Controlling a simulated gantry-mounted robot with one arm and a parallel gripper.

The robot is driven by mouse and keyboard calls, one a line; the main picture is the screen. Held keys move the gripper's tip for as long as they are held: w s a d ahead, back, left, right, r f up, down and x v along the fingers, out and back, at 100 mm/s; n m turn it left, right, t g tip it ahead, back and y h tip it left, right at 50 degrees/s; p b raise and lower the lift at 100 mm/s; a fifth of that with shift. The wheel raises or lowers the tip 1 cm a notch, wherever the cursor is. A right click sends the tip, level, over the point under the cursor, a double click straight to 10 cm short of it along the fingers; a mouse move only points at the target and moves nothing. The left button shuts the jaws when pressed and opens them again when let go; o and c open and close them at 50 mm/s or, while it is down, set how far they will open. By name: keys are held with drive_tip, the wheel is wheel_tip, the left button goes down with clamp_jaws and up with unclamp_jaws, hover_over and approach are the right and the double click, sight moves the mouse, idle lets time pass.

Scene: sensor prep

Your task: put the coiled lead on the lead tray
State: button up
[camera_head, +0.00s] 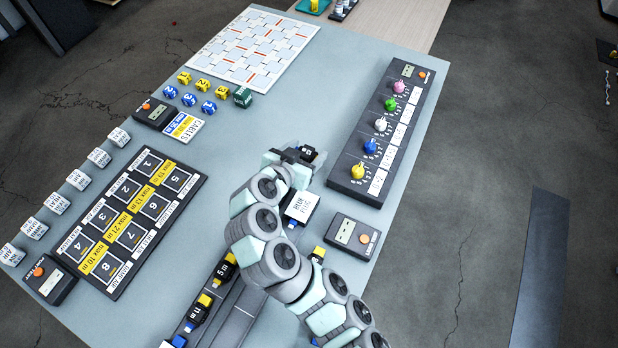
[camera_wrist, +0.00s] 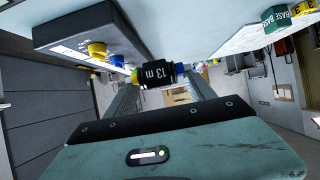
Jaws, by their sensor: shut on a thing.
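My gripper (camera_head: 297,157) is shut on a coiled lead (camera_wrist: 157,73), a black piece marked "13 m" with a yellow end and a blue end. In the wrist view the lead sits between the two fingers, off the table. In the head view only a small dark part of it (camera_head: 309,151) shows at the gripper's tip, over the middle of the table. A long grey tray (camera_head: 241,315) at the table's front holds black leads, including one marked "5 m" (camera_head: 223,271) and one marked "11 m" (camera_head: 198,312). My arm hides part of this tray.
A dark panel with coloured knobs (camera_head: 382,130) stands right of my gripper. A card reading "BLUE PLUG" (camera_head: 301,207) and a small dark box (camera_head: 352,235) are near the tray. A numbered black board (camera_head: 138,222) lies left. The table's centre (camera_head: 290,110) is clear.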

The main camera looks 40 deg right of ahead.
wheel_tip(320, 180, down, 12)
drive_tip(key=shift+w+f+b, duration=0.1)
drive_tip(key=shift+f+b, duration=0.15)
drive_tip(key=shift+b, duration=0.5)
drive_tip(key=shift+f, duration=0.1)
drive_tip(key=shift+f, duration=0.15)
drive_tip(key=o, duration=1.1)
drive_tip(key=shift+r, duration=0.4)
drive_tip(key=v, duration=1)
drive_tip(key=shift+a+r+p, duration=0.1)
drive_tip(key=shift+a+p, duration=0.25)
drive_tip(key=shift+a, duration=0.05)
drive_tip(key=shift+s+a+r, duration=0.25)
drive_tip(key=shift+s+a, duration=0.1)
drive_tip(key=shift+a, duration=0.05)
drive_tip(key=shift+c, duration=0.2)
